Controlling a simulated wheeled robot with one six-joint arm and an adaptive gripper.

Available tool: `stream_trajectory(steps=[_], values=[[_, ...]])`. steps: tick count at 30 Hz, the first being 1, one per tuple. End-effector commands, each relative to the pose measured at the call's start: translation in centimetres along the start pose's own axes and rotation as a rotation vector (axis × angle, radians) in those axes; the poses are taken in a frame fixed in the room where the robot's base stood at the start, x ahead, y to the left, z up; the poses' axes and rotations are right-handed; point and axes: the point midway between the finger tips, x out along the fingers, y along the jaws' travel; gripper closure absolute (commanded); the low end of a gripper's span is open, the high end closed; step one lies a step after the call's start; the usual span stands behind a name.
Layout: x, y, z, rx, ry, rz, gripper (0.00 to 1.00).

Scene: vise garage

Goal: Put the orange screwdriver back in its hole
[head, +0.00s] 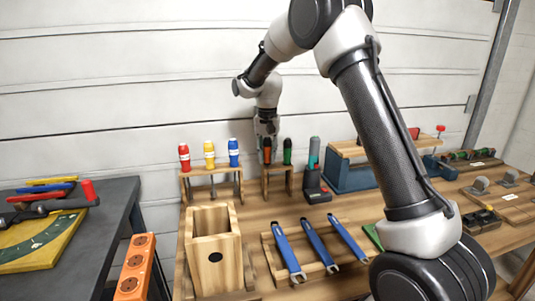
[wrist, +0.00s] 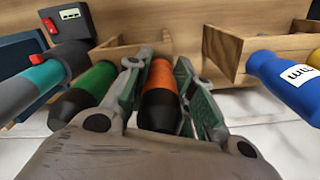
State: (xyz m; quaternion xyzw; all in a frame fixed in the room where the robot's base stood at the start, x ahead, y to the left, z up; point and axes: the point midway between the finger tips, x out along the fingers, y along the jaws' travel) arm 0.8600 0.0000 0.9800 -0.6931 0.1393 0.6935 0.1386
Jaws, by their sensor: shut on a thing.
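The orange screwdriver (wrist: 161,76), with a black-ended handle, is between the fingers of my gripper (wrist: 160,88), which is shut on it. In the head view its handle (head: 267,157) stands about upright at the left side of a small wooden rack (head: 278,168), below my gripper (head: 266,137). The green screwdriver (head: 287,151) stands in the same rack just to its right; it also shows in the wrist view (wrist: 93,84). The hole and the orange screwdriver's lower end are hidden, so I cannot tell how deep it sits.
A teal-and-grey tool (head: 314,172) stands close on the right. In front are an open wooden box (head: 213,249) and a tray of blue wrenches (head: 314,243). The white wall is close behind.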

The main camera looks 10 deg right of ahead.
Motion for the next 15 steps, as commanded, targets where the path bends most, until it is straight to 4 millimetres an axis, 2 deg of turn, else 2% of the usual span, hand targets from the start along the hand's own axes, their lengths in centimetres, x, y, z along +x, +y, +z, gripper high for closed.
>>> stream_trajectory(steps=[15], values=[[0.40,0.00,0.00,0.000,0.000,0.000,1.00]])
